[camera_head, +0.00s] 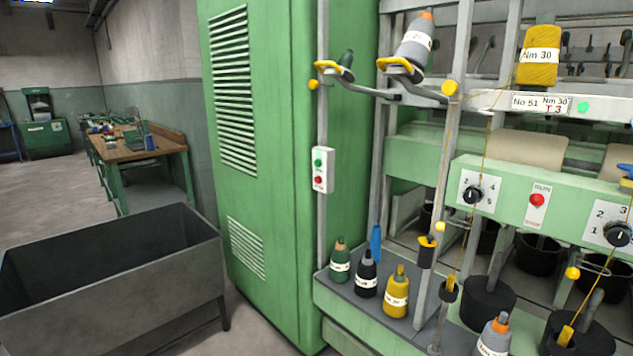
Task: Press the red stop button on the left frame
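A small white switch box (329,169) is mounted upright on a grey post beside the tall green cabinet. It carries a green button (319,162) above a red button (319,180), with small lettering too small to read. A second, larger red button (537,200) sits on a white plate on the pale green rail of the spinning frame (515,186), farther right. Nothing covers either red button. Neither of my grippers shows in the head view.
The green cabinet (262,180) stands left of the frame. A grey metal bin (110,265) is at the lower left. Bobbins, such as a yellow one (396,294), stand on the frame's ledge. Dial knobs (473,193) flank the larger red button. Floor shows at the left.

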